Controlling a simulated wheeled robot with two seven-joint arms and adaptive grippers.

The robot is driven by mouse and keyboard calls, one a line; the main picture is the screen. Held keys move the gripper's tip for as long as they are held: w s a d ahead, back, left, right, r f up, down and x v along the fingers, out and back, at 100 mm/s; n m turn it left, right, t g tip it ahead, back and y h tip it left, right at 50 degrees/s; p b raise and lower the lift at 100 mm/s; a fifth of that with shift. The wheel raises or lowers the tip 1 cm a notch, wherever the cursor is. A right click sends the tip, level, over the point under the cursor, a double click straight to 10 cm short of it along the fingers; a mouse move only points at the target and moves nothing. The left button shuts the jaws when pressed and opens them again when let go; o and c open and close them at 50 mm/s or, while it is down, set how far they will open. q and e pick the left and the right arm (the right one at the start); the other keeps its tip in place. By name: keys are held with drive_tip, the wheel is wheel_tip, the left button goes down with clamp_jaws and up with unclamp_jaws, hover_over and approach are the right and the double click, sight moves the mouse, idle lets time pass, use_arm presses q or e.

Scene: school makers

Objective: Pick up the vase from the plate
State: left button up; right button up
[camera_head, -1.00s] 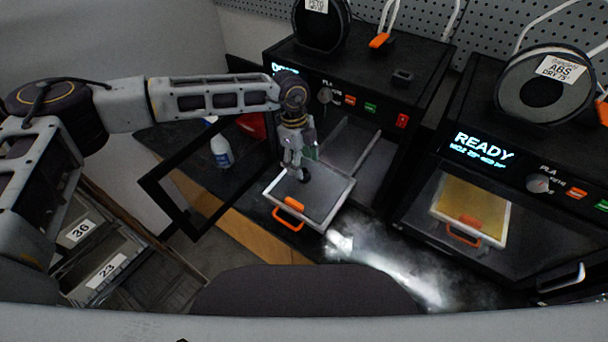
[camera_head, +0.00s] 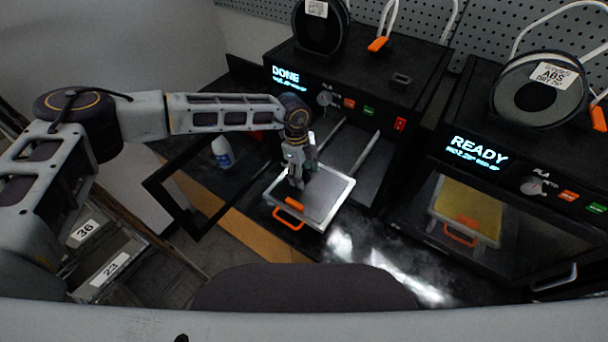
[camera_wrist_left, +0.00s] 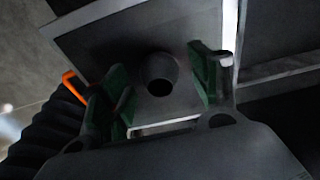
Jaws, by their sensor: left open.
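The dark round vase (camera_wrist_left: 158,74) stands on the grey plate, its open mouth facing my left wrist camera. The plate (camera_head: 328,196) has a pale rim and an orange handle (camera_head: 288,217), and sits in front of the left printer's opening. My left gripper (camera_head: 297,180) is over the plate and hides most of the vase in the head view. In the left wrist view the green-padded fingers of the gripper (camera_wrist_left: 160,68) are open on either side of the vase, with gaps visible between them and it. My right gripper is not in view.
The left printer (camera_head: 345,85) reads DONE and its door frame (camera_head: 170,210) hangs open at left. A white bottle (camera_head: 222,152) stands behind that door. The right printer (camera_head: 480,190) holds another plate behind its window. Drawers (camera_head: 105,260) are at lower left.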

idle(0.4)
use_arm(q)
drive_tip(key=c, duration=0.8)
drive_tip(key=shift+w, duration=0.1)
